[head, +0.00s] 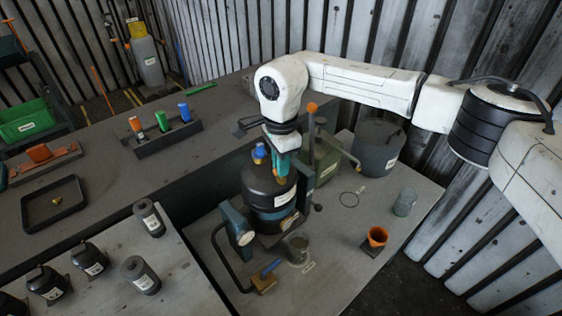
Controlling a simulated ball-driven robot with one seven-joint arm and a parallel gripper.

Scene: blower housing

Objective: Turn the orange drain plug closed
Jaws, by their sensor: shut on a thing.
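The black blower housing (262,190) stands upright on the grey bench, with a pale label band round its lower part. My gripper (281,176) points down at the right side of its top, with teal fingers close together. A small spot of orange shows at the fingertips; I take it for the drain plug, and the fingers are shut on it. The fingers hide most of the plug, so its turn angle cannot be told. A blue knob (259,152) sits on the housing top, just left of my gripper.
An orange-tipped upright lever (312,107) stands close behind my gripper. A green canister and a dark drum (378,147) stand behind right. Clear bench lies between housing and cup.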

